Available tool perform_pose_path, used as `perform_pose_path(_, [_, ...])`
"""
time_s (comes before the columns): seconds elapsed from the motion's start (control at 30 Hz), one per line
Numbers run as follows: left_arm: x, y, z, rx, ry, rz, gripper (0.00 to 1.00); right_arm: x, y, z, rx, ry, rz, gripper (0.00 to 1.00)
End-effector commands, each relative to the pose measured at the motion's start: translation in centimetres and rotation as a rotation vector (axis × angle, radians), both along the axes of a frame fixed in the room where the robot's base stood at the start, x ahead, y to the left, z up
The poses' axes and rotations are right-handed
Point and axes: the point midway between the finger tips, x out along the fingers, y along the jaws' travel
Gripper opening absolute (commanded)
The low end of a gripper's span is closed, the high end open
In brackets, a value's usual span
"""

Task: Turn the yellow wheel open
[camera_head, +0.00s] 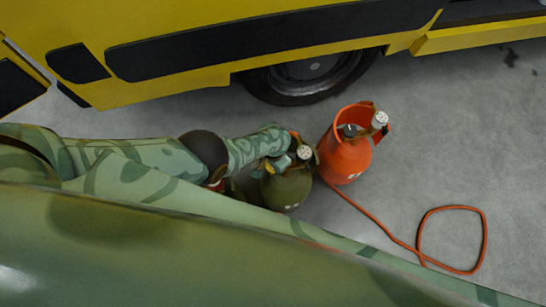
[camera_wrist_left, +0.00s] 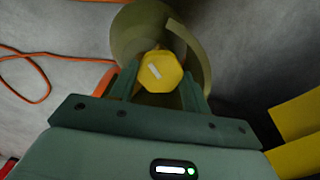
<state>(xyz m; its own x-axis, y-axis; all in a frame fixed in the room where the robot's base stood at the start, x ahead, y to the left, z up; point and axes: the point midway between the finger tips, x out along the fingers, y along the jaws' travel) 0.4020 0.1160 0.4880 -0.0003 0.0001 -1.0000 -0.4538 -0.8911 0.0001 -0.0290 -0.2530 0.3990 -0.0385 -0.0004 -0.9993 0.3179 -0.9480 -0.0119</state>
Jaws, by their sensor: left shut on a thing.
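The yellow wheel (camera_wrist_left: 163,70) shows in the left wrist view as a faceted yellow knob with a white mark on its face. My left gripper (camera_wrist_left: 160,88) has one finger on each side of it and is shut on it. Behind the wheel is the rounded olive collar (camera_wrist_left: 196,45) of a cylinder. In the head view my left gripper (camera_head: 282,158) is at the top of the olive-green cylinder (camera_head: 287,192), which stands on the floor. The wheel is not clearly visible there, being hidden by the gripper. My right gripper is not in view.
An orange-red cylinder (camera_head: 345,158) with an open collar stands close to the right of the green one. An orange hose (camera_head: 421,217) lies looped on the grey floor. A yellow vehicle (camera_head: 180,20) with a dark wheel stands behind. The floor at right is mostly clear.

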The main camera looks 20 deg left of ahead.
Motion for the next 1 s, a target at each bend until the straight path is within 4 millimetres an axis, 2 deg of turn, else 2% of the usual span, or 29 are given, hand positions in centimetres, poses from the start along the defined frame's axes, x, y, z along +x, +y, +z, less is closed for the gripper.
perform_pose_path(0.47, [-0.1, -0.1, 0.0, -0.001, 0.002, 0.014, 0.25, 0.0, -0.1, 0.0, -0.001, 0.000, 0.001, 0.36])
perform_pose_path(0.5, [-0.1, -0.1, 0.0, -0.001, 0.002, 0.014, 0.56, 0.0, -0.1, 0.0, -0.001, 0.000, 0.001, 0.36])
perform_pose_path(0.57, [-0.1, -0.1, 0.0, -0.001, 0.002, 0.013, 0.69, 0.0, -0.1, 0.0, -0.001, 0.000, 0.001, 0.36])
perform_pose_path(0.87, [0.0, 0.0, 0.1, 0.000, 0.000, 0.013, 0.69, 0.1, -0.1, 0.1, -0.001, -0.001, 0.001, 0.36])
perform_pose_path(1.0, [0.1, 0.0, 1.0, 0.000, -0.002, 0.013, 0.69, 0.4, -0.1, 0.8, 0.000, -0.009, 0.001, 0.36])
